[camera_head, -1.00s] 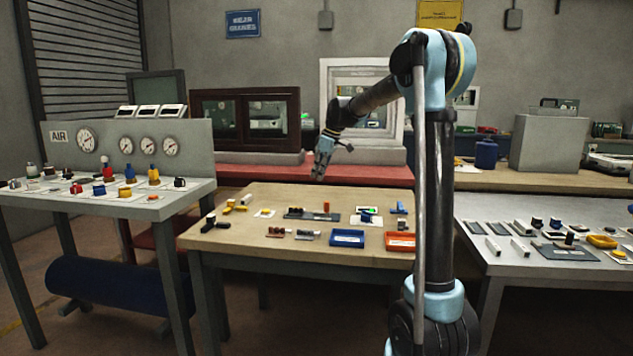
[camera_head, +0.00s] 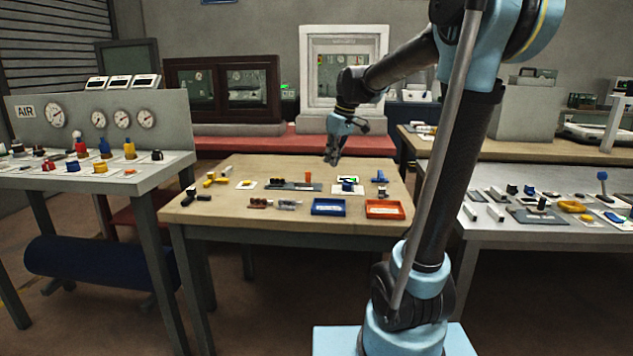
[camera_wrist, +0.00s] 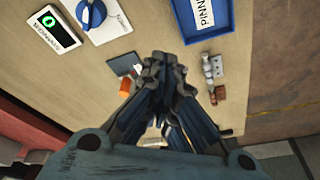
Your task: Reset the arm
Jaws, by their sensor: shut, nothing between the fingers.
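My gripper (camera_head: 333,158) hangs at the end of my raised arm, above the back part of the wooden table (camera_head: 232,224). Its fingers point down. In the wrist view my gripper (camera_wrist: 162,62) has its fingertips together with nothing between them. It is clear of the objects on the table below.
The table holds a blue tray (camera_head: 328,207), an orange tray (camera_head: 384,209) and several small parts. A gauge bench (camera_head: 130,182) stands at left and a grey bench (camera_head: 500,236) at right. A white-framed cabinet (camera_head: 313,122) stands behind. The air above the table is open.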

